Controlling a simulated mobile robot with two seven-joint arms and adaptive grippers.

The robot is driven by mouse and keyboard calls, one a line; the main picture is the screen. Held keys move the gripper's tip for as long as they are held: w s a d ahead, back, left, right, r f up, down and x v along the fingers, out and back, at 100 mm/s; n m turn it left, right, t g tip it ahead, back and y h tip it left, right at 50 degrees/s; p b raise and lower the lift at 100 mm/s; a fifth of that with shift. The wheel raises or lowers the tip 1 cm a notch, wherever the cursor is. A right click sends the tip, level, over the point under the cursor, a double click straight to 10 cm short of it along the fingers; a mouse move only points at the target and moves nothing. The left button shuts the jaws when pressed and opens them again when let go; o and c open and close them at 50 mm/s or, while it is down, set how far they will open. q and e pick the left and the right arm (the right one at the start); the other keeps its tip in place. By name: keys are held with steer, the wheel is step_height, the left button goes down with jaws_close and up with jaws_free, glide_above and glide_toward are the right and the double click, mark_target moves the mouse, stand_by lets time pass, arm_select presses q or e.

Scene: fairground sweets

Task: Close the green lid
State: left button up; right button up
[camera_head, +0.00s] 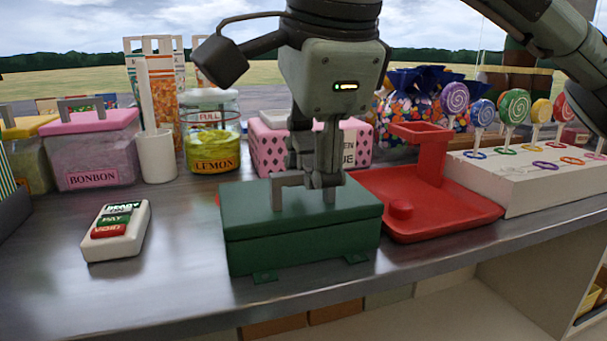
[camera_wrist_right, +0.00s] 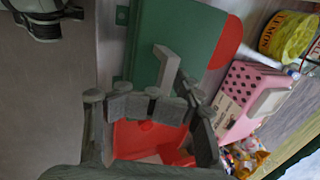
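The green box (camera_head: 300,247) stands near the counter's front edge in the head view. Its green lid (camera_head: 245,207) lies flat on it, with a thin seam and no visible gap along the front. A grey handle (camera_head: 277,195) rises from the lid. My right gripper (camera_head: 325,183) is directly over the lid at the handle, pointing down. In the wrist view its fingers (camera_wrist_right: 148,106) look folded together beside the handle (camera_wrist_right: 168,72). Part of the handle is hidden behind them, so whether they grip it is unclear.
A red tray stand (camera_head: 440,225) sits close on the right, beside a white lollipop rack (camera_head: 540,185). A pink box (camera_head: 262,145) and lemon jar (camera_head: 210,130) stand behind. A card reader (camera_head: 117,230) lies left. The counter between it and the green box is clear.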

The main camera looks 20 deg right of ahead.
steer(key=shift+r, duration=0.1)
step_height(320, 180, up, 13)
steer(key=p, duration=0.9)
